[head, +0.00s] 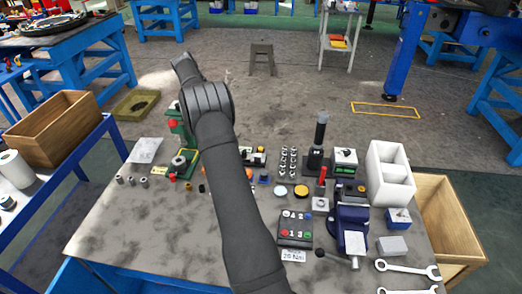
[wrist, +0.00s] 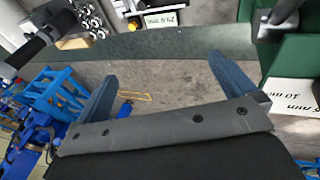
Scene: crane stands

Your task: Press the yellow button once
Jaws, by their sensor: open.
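On the workbench in the head view, a round yellow disc like a button (head: 301,191) lies beside a white disc (head: 281,190). A smaller yellowish spot sits on a dark box (head: 361,188) further right; I cannot tell for certain which is the button. A black panel (head: 295,229) in front carries white, blue, red and green round buttons. My gripper (wrist: 162,67) shows in the wrist view with its two blue-grey fingers wide apart and nothing between them.
Green parts (head: 181,165) lie near my arm.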

